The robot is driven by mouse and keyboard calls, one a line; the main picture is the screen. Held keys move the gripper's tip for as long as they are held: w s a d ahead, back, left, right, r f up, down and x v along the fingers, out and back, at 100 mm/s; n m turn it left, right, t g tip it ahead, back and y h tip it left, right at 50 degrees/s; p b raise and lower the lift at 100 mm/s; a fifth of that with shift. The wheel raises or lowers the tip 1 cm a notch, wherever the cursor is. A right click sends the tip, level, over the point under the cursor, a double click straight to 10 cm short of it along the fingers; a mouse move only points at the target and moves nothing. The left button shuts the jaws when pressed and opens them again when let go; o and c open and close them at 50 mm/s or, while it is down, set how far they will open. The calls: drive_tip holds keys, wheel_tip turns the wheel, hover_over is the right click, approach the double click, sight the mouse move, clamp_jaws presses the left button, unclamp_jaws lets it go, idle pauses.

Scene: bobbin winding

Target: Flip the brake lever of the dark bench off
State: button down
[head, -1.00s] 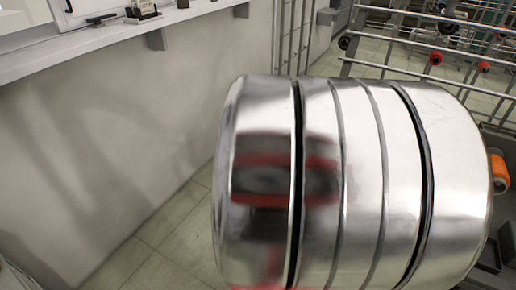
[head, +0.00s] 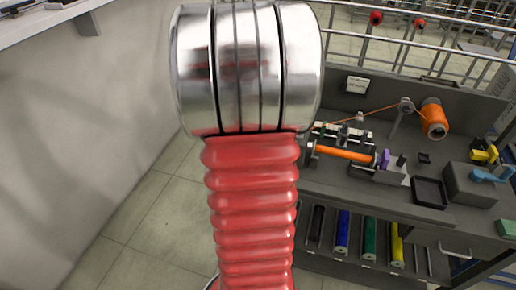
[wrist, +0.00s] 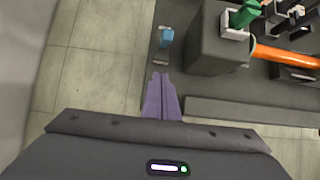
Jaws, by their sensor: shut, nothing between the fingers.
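The dark bench (head: 340,195) stands at the right in the head view, and its left end is behind my arm. In the wrist view, the bench top (wrist: 204,84) shows a small blue-tipped piece (wrist: 166,38) on a narrow grey plate at its left edge. It looks like the brake lever; which way it is set I cannot tell. In the head view it does not show. My gripper (wrist: 161,78) has purple fingers, shut and empty. In the picture their tips lie just below the blue piece with a small gap; the height between them is unclear.
A dark block (wrist: 217,50) stands right of the blue piece, beside a green part and an orange rod (head: 345,152). An orange spool (head: 434,118) sits farther back. Coloured rolls (head: 370,236) lie on the lower shelf. Tiled floor (head: 150,215) is open at the left.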

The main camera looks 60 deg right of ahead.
drive_tip(key=shift+w+d, duration=0.2)
drive_tip(key=shift+d, duration=0.95)
drive_tip(key=shift+w+d, duration=0.15)
drive_tip(key=shift+d, duration=0.95)
drive_tip(key=shift+w, duration=0.1)
drive_tip(key=shift+r, duration=0.1)
drive_tip(key=shift+d, duration=0.1)
